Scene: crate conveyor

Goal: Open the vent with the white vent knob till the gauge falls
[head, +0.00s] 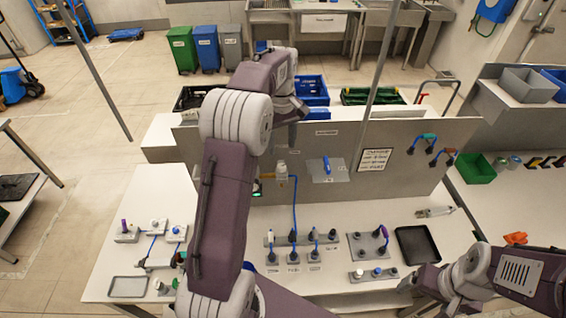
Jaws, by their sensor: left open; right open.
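My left arm rises through the middle of the head view and bends over the upright grey panel (335,133). Its gripper (287,132) is open near the panel's top edge, small and partly hidden by the wrist. A white-topped fitting (281,170) is on the panel below it, with a blue hose running down. A small dark dial (257,188), possibly the gauge, is partly hidden behind my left arm; its reading is illegible. White knobs (157,224) stand on small blocks at the table's left; I cannot tell which is the vent knob. My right gripper (408,285) is open at the lower right.
Several hose fittings (293,257) stand on the white table (345,212). A black tray (417,244) lies at the right and a grey tray (127,286) at the left front. A blue handle (327,166) and a printed sign (374,160) are on the panel.

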